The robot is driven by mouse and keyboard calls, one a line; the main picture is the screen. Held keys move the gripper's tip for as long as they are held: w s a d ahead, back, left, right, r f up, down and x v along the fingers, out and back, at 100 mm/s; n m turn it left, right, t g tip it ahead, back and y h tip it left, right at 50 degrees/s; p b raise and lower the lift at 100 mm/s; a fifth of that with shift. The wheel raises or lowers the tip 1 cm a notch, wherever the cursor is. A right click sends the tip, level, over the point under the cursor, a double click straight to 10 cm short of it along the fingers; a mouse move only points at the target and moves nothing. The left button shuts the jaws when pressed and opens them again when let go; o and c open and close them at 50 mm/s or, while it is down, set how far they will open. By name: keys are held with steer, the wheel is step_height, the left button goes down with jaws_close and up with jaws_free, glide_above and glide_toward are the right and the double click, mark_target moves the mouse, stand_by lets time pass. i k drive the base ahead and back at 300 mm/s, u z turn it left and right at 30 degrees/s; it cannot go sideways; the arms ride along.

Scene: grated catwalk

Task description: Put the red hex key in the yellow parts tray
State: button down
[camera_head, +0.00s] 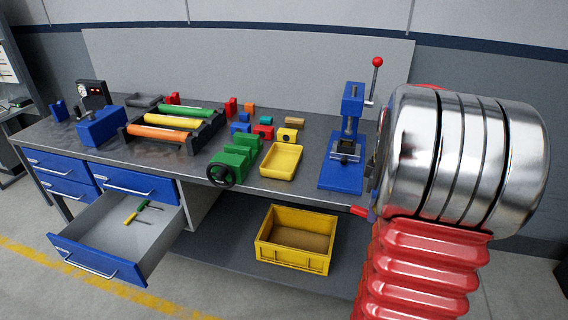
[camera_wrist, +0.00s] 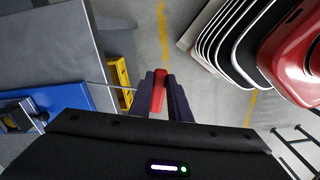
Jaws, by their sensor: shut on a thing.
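The red hex key (camera_wrist: 158,92) is held between the two dark fingers of my gripper (camera_wrist: 160,98) in the wrist view, which looks down past the bench edge to the floor. The yellow parts tray (camera_head: 281,174) lies on the bench top, left of the blue press, and looks empty. My gripper is to the right of the tray and apart from it.
The blue press (camera_head: 341,176) with its red-knobbed lever stands between tray and arm. A green vise (camera_head: 236,160) and several coloured blocks are left of and behind the tray. A yellow bin (camera_head: 292,259) sits on the lower shelf. An open drawer (camera_head: 124,235) juts out at left.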

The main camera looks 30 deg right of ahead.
mark_target(283, 162)
steer(key=i, duration=1.45)
steer(key=u, duration=0.05)
